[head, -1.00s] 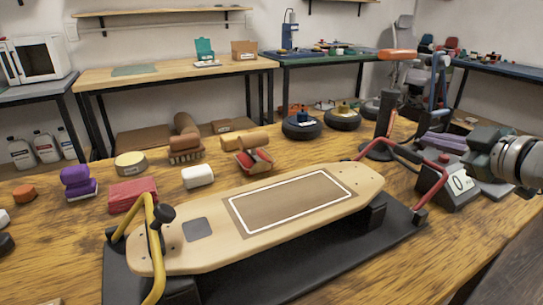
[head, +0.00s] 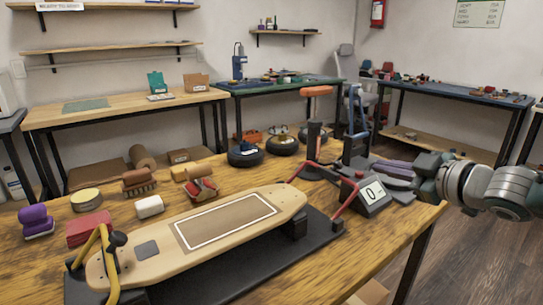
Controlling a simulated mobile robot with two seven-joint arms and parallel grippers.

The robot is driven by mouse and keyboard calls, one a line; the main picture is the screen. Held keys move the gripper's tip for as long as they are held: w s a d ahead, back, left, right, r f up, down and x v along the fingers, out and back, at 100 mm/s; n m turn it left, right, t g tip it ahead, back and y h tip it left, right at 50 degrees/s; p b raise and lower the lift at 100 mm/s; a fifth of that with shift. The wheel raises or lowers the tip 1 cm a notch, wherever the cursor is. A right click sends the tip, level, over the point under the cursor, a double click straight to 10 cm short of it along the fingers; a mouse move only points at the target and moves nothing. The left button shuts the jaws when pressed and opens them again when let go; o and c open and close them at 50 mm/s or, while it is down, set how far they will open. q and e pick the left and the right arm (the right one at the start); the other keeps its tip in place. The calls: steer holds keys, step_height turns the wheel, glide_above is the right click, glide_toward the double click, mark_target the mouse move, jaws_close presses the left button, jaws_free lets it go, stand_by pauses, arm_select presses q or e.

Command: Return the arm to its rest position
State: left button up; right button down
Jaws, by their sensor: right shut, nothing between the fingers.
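My right arm (head: 490,188) reaches in from the right edge, level with the right end of the wooden bench (head: 403,224). My right gripper (head: 422,165) points left. It is shut and empty, just right of the purple stacked pads (head: 392,168) and the grey display unit (head: 366,195). It overlaps them in the picture, and I cannot tell the exact gap. My left gripper is out of view. A skateboard deck (head: 152,250) with a white-outlined brown panel lies on a black stand (head: 262,258), apart from my gripper.
Red (head: 348,208) and yellow (head: 110,262) bent clamp arms rise beside the deck. An orange-topped tool (head: 315,91) stands behind it. Brushes, a white roll (head: 149,206) and a red block (head: 88,228) lie on the left. Floor (head: 470,255) is open at the right.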

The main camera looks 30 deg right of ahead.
steer(key=shift+w+r, duration=0.1)
steer(key=shift+w, duration=0.1)
stand_by(0.3)
steer(key=s+a+m+g+p, duration=0.1)
steer(key=s+a+g+p, duration=0.1)
steer(key=s+a+p, duration=0.3)
steer(key=a+r+g+p, duration=0.1)
steer(key=a+p, duration=0.1)
steer(key=a, duration=0.5)
steer(key=s+a+m+g+p, duration=0.1)
steer(key=s+a+g+p, duration=0.1)
steer(key=s+a+p, duration=0.3)
steer(key=s+a+r+m+g+y+p, duration=0.25)
steer(key=s+a+r+g+p, duration=0.6)
steer(key=s+r, duration=0.7)
step_height(320, 180, up, 36)
steer(key=a+t+p, duration=0.2)
steer(key=p, duration=3.4)
steer(key=shift+w+a+h+p, duration=0.25)
steer(key=shift+w+h+p, duration=0.1)
steer(key=shift+h, duration=0.1)
steer(key=shift+f, duration=0.1)
